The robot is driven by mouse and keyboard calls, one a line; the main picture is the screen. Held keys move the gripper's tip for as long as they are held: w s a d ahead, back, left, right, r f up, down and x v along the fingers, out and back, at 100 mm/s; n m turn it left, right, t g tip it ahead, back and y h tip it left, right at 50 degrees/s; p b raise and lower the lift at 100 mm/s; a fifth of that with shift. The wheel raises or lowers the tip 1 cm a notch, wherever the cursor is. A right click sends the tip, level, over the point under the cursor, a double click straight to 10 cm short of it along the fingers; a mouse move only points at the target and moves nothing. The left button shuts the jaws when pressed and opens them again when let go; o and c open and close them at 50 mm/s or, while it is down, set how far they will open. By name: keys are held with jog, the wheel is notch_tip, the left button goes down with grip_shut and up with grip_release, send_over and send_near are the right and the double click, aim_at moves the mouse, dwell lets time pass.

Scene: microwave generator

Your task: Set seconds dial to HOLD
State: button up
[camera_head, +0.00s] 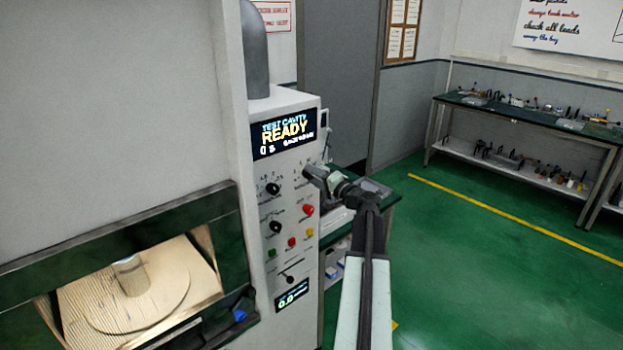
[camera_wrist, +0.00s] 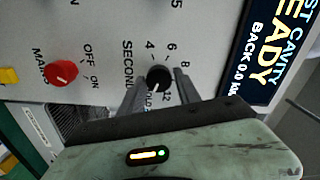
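The black seconds dial (camera_wrist: 158,75) is on the pale panel in the wrist view, with the label SECONDS and numbers 4, 6, 8 and 12 around it. A small white mark shows on its lower edge in the picture, towards lettering partly hidden by my gripper. My gripper (camera_wrist: 160,80) has one finger on each side of the dial, with a small gap at the right finger. Contact on the left is unclear. In the head view my gripper (camera_head: 313,173) is at the panel's upper right and hides the dial.
The display (camera_head: 288,132) reads TEST CAVITY READY. A red knob (camera_wrist: 61,73) marked OFF and ON is beside the dial; black knobs (camera_head: 273,188) are to the left. The open cavity (camera_head: 140,290) holds a cylinder. Green floor (camera_head: 450,260) is clear on the right.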

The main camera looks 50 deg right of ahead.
jog(key=shift+o, duration=0.9)
jog(key=s, duration=0.7)
jog(key=shift+s+a, duration=0.35)
jog(key=shift+s, duration=0.05)
jog(key=shift+f, duration=0.1)
